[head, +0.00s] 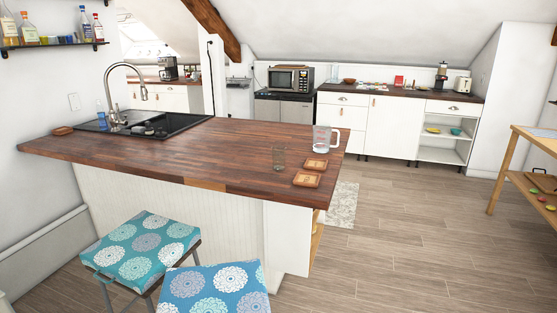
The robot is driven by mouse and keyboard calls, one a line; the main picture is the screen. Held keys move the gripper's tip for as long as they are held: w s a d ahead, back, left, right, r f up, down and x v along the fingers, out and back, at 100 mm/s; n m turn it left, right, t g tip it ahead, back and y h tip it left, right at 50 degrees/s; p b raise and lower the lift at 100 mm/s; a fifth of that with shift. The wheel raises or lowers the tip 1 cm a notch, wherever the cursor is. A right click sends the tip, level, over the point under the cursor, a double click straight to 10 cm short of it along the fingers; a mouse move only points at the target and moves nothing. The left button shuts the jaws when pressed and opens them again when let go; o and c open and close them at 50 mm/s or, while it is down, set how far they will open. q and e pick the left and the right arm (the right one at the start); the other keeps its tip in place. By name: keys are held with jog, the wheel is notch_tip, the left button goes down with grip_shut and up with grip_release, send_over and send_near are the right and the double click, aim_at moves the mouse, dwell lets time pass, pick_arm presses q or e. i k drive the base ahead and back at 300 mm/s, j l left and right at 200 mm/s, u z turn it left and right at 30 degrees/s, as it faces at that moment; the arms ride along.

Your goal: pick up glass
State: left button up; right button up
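A clear drinking glass (279,158) stands upright on the dark wooden counter (200,157), toward the counter's right part. A clear measuring jug (324,139) with a handle stands behind and to the right of the glass, apart from it. Neither of my grippers is in the head view.
Two wooden coasters, one nearer (307,180) and one farther (316,164), lie right of the glass. A black sink (155,127) with a tall faucet (126,80) is at left. Two patterned stools (140,247) (215,290) block the counter's front. Open floor (420,245) lies right.

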aim_at(278, 152)
jog(key=u, duration=0.5)
jog(key=i+l+u, duration=0.1)
jog(key=l+u, duration=0.3)
jog(key=i+l+u, duration=0.1)
jog(key=u, duration=0.25)
jog(key=l+u, duration=0.4)
